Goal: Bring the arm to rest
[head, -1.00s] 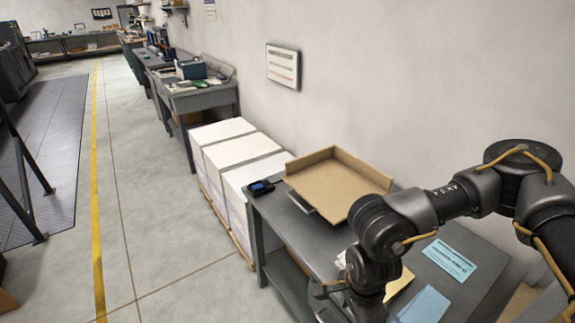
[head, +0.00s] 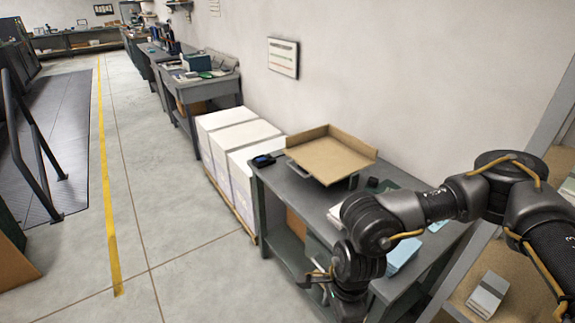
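My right arm (head: 440,205) comes in from the right, bends at the elbow and hangs down in front of the grey table (head: 290,190). Its dark wrist (head: 357,265) is at the bottom of the head view, before the table's front edge. My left arm and gripper are out of view.
A tan open-fronted tray (head: 330,155) and a small dark device (head: 263,160) are on the table, with blue sheets (head: 403,255) partly behind my arm. White stacks (head: 235,135) stand beyond it. The floor (head: 150,200) at left is clear. A dark railing (head: 35,150) stands farther left.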

